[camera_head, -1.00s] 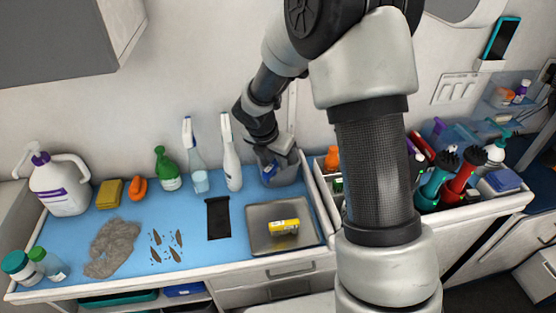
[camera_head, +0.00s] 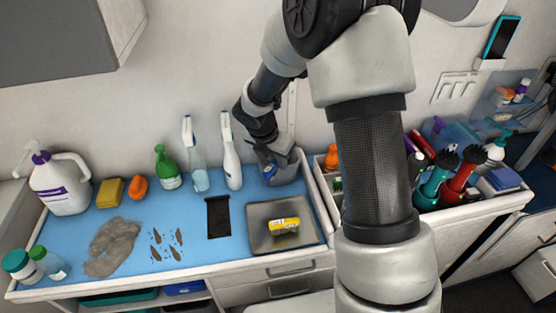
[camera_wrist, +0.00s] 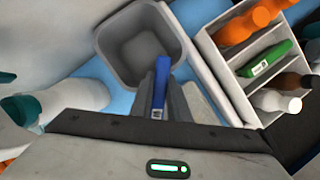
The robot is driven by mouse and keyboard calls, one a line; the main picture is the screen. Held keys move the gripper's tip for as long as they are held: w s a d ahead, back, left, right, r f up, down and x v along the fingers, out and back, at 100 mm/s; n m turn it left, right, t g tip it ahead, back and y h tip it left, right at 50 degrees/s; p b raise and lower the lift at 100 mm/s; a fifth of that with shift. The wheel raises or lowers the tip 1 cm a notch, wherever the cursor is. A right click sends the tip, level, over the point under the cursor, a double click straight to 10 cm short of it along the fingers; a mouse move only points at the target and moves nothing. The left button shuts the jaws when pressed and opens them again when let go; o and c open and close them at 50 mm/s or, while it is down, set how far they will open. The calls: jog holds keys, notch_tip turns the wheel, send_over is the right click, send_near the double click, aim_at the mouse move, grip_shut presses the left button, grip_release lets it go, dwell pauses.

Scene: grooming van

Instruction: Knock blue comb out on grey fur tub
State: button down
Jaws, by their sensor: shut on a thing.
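The grey fur tub (camera_head: 289,172) stands at the back right of the blue counter mat, beside the white divided organiser. In the wrist view the tub (camera_wrist: 110,42) is seen from above and looks empty inside. My gripper (camera_head: 268,164) is at the tub's near left rim in the head view. It is shut on the blue comb (camera_wrist: 160,86), which sticks out between the fingers toward the tub's rim and opening. Whether the comb touches the rim cannot be told. The comb shows only as a small blue patch in the head view (camera_head: 270,172).
A metal tray (camera_head: 262,240) with a yellow item lies in front of the tub. Spray bottles (camera_head: 231,160) stand to its left. The organiser (camera_head: 322,190) with bottles is close on the right. A fur clump (camera_head: 113,247) lies on the mat.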

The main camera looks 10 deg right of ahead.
jog(key=shift+r+p, duration=2.9)
jog(key=shift+r, duration=0.1)
jog(key=shift+f, duration=0.15)
jog(key=shift+f+b, duration=1.8)
jog(key=shift+f, duration=0.6)
jog(key=shift+f+b, duration=0.3)
jog(key=shift+f, duration=0.15)
jog(key=shift+r+p, duration=0.95)
jog(key=shift+p, duration=0.15)
